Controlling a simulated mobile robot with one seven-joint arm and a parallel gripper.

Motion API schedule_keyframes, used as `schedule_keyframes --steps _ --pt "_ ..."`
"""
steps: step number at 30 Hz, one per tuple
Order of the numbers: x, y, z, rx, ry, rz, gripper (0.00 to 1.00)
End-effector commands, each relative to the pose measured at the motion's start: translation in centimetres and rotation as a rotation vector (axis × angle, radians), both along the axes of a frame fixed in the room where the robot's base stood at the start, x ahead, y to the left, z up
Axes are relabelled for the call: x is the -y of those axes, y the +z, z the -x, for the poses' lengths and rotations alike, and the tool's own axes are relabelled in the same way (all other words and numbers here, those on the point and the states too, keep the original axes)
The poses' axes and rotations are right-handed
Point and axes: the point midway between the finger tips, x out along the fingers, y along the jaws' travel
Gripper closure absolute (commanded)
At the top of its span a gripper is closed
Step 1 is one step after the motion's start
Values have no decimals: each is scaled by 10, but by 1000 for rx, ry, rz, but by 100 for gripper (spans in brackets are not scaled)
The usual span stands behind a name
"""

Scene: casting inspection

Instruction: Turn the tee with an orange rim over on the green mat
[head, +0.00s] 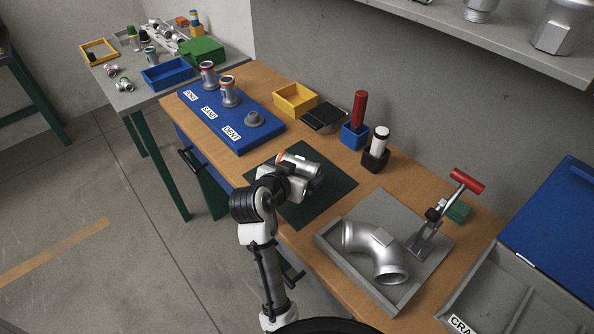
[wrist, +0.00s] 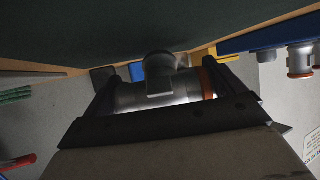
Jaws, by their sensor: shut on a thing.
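The tee with an orange rim (head: 299,164) is a silvery pipe piece held over the green mat (head: 322,205). Its orange rim is at the left end in the head view and at the right in the wrist view (wrist: 208,84). My gripper (head: 292,178) is shut on the tee. In the wrist view the fingers (wrist: 170,95) close at both ends of the tee, and its short side branch (wrist: 160,64) points up in the picture towards the dark mat (wrist: 110,30). I cannot tell whether the tee touches the mat.
A blue board (head: 243,138) labelled PORE, SAND and DENT holds two upright tees (head: 228,92) and a grey piece (head: 255,119). A yellow bin (head: 295,101) and two small holders stand behind the mat. A grey tray (head: 339,262) with a pipe elbow (head: 375,252) lies right.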

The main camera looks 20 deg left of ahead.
Motion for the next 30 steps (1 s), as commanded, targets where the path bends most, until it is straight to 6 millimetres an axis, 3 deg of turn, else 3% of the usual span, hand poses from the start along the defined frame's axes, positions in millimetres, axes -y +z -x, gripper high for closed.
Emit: schedule_keyframes --steps 2,3,4,12,16,30 --pt "0 -1 0 4 0 -1 59" --pt "0 -1 0 4 0 -1 4" --pt "0 0 0 4 0 -1 0" --pt "0 -2 1 -1 0 1 0" --pt "-3 4 12 1 2 0 0" --pt "-20 58 102 0 3 1 0"
